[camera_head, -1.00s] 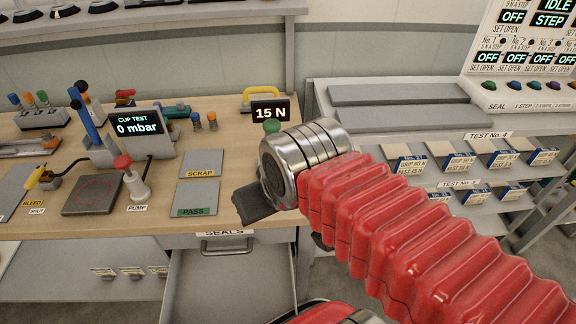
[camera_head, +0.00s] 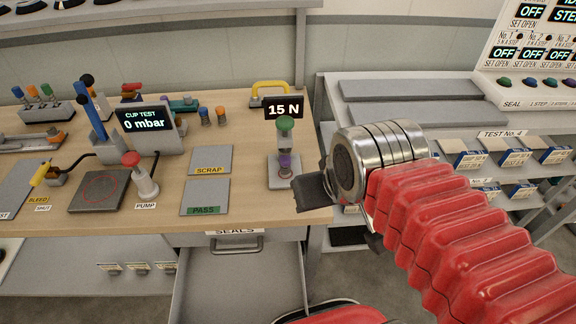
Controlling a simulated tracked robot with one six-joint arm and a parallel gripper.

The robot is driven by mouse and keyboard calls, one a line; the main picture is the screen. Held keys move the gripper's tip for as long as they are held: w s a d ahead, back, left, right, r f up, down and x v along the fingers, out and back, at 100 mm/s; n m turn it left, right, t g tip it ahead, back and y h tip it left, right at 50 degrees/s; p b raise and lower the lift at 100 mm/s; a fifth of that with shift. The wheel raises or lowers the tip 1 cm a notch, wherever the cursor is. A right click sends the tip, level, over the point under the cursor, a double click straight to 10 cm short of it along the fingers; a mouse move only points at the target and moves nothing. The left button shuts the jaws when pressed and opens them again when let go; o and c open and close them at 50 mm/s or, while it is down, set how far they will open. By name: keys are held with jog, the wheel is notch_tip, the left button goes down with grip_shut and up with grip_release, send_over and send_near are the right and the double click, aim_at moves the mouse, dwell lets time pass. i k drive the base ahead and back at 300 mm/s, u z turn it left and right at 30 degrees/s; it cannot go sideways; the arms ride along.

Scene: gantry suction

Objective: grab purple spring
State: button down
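A small purple piece (camera_head: 286,161), which looks like the purple spring, sits upright on a grey stand (camera_head: 282,182) at the right end of the workbench. A green knob (camera_head: 285,124) is above it, and the "15 N" display (camera_head: 283,108) is behind. The piece is too small to make out coils. My gripper (camera_head: 314,192) is just right of and in front of the stand in the picture, apart from the purple piece. One dark finger shows pointing left. The rest is hidden behind my wrist, so its opening cannot be judged.
A yellow handle (camera_head: 270,94) stands behind the display. The SCRAP (camera_head: 211,160) and PASS (camera_head: 205,195) plates lie left of the stand. An open drawer (camera_head: 240,280) is below the bench edge. A rack with labelled boxes (camera_head: 465,155) is at the right.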

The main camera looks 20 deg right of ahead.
aim_at(286, 161)
jog(key=u, duration=0.5)
jog(key=k, duration=1.25)
jog(key=u, duration=0.85)
jog(key=i, duration=1.15)
jog(key=z, duration=0.1)
